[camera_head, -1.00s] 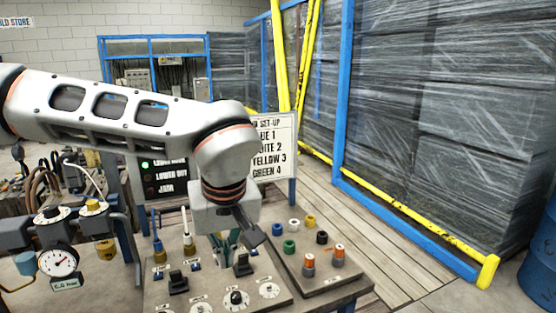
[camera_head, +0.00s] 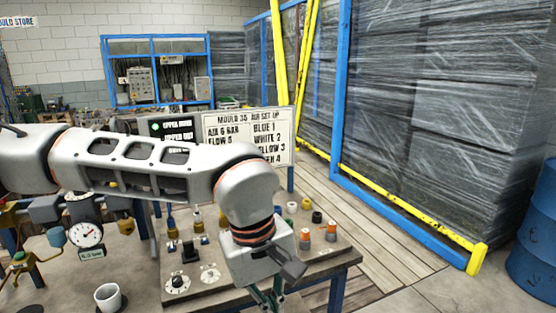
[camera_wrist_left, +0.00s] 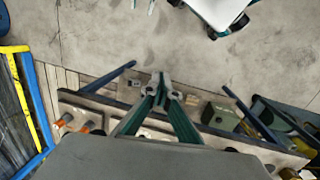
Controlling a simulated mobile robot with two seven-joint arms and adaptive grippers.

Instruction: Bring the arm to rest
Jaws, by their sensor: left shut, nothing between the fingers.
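My left arm reaches in from the left across the head view. Its gripper (camera_head: 268,300) hangs down over the front edge of the control bench, partly cut off by the bottom of the picture. In the left wrist view the green fingers (camera_wrist_left: 160,82) meet at their tips, with nothing between them. The gripper touches nothing that I can see. My right gripper is not in view.
The bench panel (camera_head: 188,284) carries knobs, switches and coloured connectors. A white mug (camera_head: 108,297) and a pressure gauge (camera_head: 86,235) stand to the left. A set-up sign (camera_head: 273,148) rises behind. A blue drum (camera_head: 535,235) stands at right; the floor before it is clear.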

